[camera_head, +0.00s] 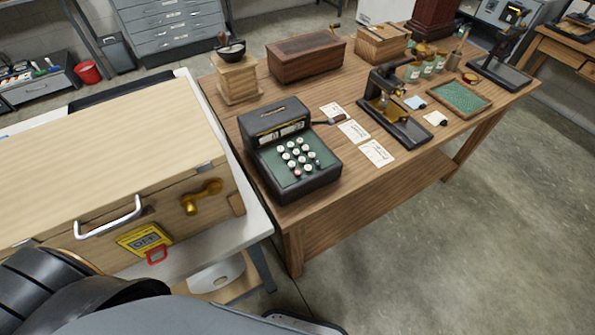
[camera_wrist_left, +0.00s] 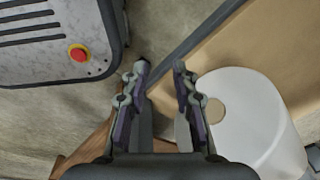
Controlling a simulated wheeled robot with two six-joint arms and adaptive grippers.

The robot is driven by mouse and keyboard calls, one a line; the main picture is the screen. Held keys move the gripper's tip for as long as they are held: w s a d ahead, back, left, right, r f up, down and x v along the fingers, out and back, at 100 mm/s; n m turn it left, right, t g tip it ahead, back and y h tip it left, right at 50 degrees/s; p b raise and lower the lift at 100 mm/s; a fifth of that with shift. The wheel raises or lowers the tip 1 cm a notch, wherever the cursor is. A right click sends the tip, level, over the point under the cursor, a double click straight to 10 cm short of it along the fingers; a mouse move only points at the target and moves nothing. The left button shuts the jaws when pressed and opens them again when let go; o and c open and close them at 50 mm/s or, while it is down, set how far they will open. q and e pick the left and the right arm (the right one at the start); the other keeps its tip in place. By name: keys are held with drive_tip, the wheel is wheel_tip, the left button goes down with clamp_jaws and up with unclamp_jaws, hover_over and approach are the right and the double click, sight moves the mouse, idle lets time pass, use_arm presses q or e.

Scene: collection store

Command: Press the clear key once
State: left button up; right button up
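A black adding machine (camera_head: 290,151) with a green key panel stands on the near left part of the wooden table. It has several round white keys and one red key (camera_head: 297,173) at the panel's near edge. Key labels are too small to read, so I cannot tell which is the clear key. My left gripper (camera_wrist_left: 160,68) shows in the left wrist view, fingers apart with nothing between them, above the floor and far from the machine. It is outside the head view. My right gripper is in neither view.
A wooden case (camera_head: 105,165) on a light bench lies left of the wooden table (camera_head: 345,206). A wooden block stand (camera_head: 237,80) with a bowl, paper cards (camera_head: 377,153) and a black press (camera_head: 396,118) surround the machine. A white rounded object (camera_wrist_left: 255,125) is right of my left gripper.

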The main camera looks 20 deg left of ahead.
use_arm(q)
clamp_jaws()
drive_tip(key=shift+a, duration=0.1)
idle(1.0)
